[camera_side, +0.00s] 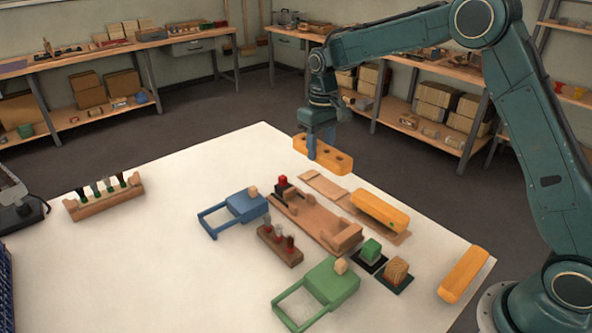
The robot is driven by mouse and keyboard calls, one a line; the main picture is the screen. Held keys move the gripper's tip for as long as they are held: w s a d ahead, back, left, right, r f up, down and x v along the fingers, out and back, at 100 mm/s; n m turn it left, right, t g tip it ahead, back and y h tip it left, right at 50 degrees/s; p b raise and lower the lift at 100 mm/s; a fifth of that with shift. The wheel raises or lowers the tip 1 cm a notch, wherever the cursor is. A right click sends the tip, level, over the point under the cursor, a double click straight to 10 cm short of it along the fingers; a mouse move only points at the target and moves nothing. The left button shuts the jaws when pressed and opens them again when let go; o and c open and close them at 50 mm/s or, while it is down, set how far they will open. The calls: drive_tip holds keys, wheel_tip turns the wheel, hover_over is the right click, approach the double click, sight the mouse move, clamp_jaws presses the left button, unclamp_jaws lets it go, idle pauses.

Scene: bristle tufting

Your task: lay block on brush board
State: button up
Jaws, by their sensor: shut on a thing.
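My gripper (311,148) is shut on a yellow-orange block (335,161) with dark round holes in its top. It holds the block above the far part of the white table, apart from everything below. The fingertips are partly hidden by the block. A flat tan board (325,186), which looks like the brush board, lies on the table below and to the right of the held block. A second yellow-orange block (380,210) sits on the board's near end. A third (464,275) lies at the table's right edge.
A brown wooden fixture (315,223) lies beside the board. Around it are a blue frame tool (245,206), a green frame tool (330,280), a small tuft rack (280,246), and green (371,249) and tan (397,270) cubes on dark pads. Another rack (104,200) stands left. The table's left middle is clear.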

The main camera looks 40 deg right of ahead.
drive_tip(key=w+d+f, duration=0.9)
drive_tip(key=d+f, duration=0.1)
drive_tip(key=d, duration=0.1)
drive_tip(key=shift+d, duration=0.35)
drive_tip(key=shift+f, duration=0.2)
drive_tip(key=shift+f, duration=2.85)
drive_tip(key=shift+f, duration=1.45)
drive_tip(key=o, duration=1.5)
drive_tip(key=shift+r, duration=3.95)
